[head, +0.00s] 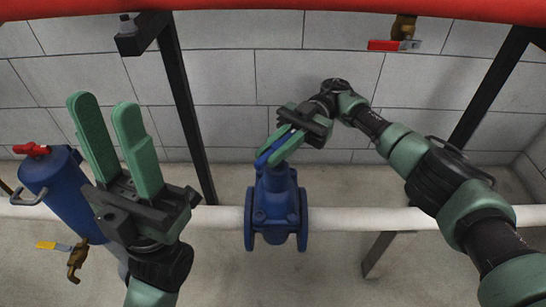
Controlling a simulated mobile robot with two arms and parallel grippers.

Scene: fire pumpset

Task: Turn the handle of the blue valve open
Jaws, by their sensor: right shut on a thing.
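The blue valve (273,205) sits in the white pipe at the centre of the head view, its body upright between two flanges. Its blue handle (267,155) is at the top, partly hidden by my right gripper. My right gripper (273,154) reaches in from the right, with its green fingers shut on the handle. My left gripper (108,118) is raised at the left, its two green fingers pointing up and apart. It is open, empty and well away from the valve.
A white pipe (345,219) runs across the view at valve height. A red pipe (270,8) crosses the top. A blue cylinder (55,190) stands at left, near a yellow-handled valve (55,246). A red-handled valve (385,45) hangs top right. Black posts (183,110) stand before the wall.

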